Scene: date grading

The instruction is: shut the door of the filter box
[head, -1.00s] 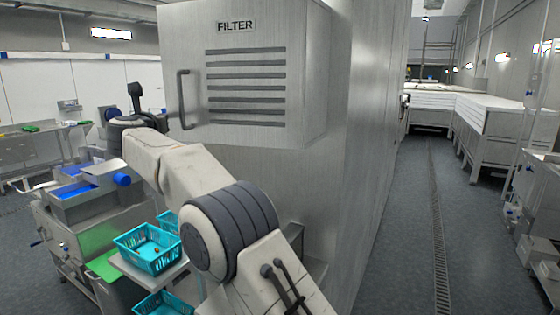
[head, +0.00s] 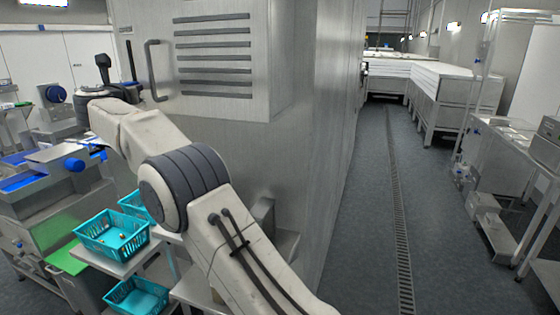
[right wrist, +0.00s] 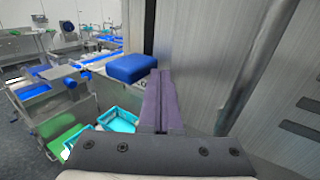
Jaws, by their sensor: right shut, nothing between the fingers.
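The filter box (head: 285,60) is a brushed-metal cabinet at the upper middle of the head view. Its front door (head: 215,60) has dark horizontal slots and a grey bar handle (head: 155,70) near its left edge. The door face looks in line with the box; I cannot tell whether a thin gap remains. The right wrist view shows the handle (right wrist: 257,65) close by, to the right of my right gripper (right wrist: 161,74). That gripper is shut and empty, apart from the handle. In the head view its fingertips cannot be made out. My left gripper is out of view.
Turquoise baskets (head: 112,235) stand low on the left, below my right arm. A metal machine with blue parts (head: 73,165) is behind them. A clear floor aisle with a drain grate (head: 398,200) runs right of the cabinet. Benches (head: 455,90) line the far right.

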